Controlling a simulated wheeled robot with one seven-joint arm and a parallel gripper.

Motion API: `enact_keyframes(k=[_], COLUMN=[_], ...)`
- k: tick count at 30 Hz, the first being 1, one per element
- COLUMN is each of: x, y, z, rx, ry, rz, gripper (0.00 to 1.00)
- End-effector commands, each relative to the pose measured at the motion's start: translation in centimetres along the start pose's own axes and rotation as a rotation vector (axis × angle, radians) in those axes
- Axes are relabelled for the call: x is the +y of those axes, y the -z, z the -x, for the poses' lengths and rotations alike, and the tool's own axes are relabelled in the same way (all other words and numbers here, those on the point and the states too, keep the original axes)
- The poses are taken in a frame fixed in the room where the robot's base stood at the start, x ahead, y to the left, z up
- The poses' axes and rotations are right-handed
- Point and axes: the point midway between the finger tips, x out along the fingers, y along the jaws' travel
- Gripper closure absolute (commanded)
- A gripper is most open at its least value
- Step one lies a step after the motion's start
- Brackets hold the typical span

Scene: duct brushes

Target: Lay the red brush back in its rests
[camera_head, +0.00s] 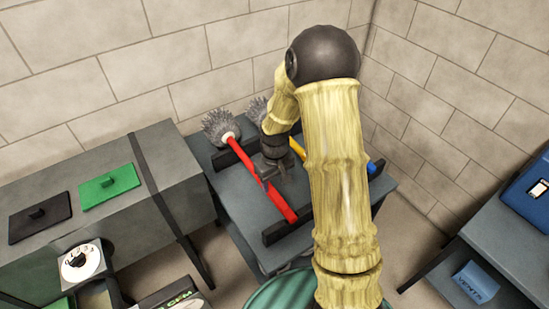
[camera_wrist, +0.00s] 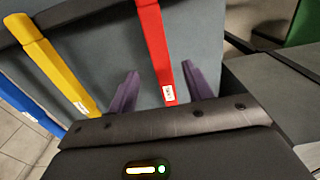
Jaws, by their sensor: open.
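The red brush (camera_head: 278,200) has a grey bristle head at the back left. Its handle slants across the grey table (camera_head: 240,205) between the dark back rest (camera_head: 228,157) and the dark front rest (camera_head: 283,233). I cannot tell whether it sits fully down in both. In the wrist view, the labelled end of the red handle (camera_wrist: 153,45) shows between my two purple fingers. My gripper (camera_wrist: 160,68) is open; the fingers stand apart from the handle on either side. In the head view, my gripper (camera_head: 272,175) is over the handle's middle and partly hides it.
A yellow brush (camera_head: 297,148) lies right of the red one, partly behind my arm; a blue handle (camera_head: 375,167) is farther right. A bench (camera_head: 165,180) with a green plate (camera_head: 108,186) and a black plate (camera_head: 40,215) stands left. A right-hand bench holds a blue case (camera_head: 530,195).

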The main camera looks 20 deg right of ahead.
Motion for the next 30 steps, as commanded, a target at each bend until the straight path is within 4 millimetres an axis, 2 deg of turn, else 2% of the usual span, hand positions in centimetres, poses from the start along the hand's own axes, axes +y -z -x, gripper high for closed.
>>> enact_keyframes(k=[9,15,21,30], x=[0.1,0.0,0.0,0.0], y=[0.1,0.1,0.1,0.1], z=[6.4,9.9,11.4,11.4], rx=[0.006,0.004,0.002,0.001], ry=[-0.002,-0.001,0.000,0.000], rz=[-0.002,0.000,-0.001,-0.001], gripper=[0.49,0.49,0.49,0.49])
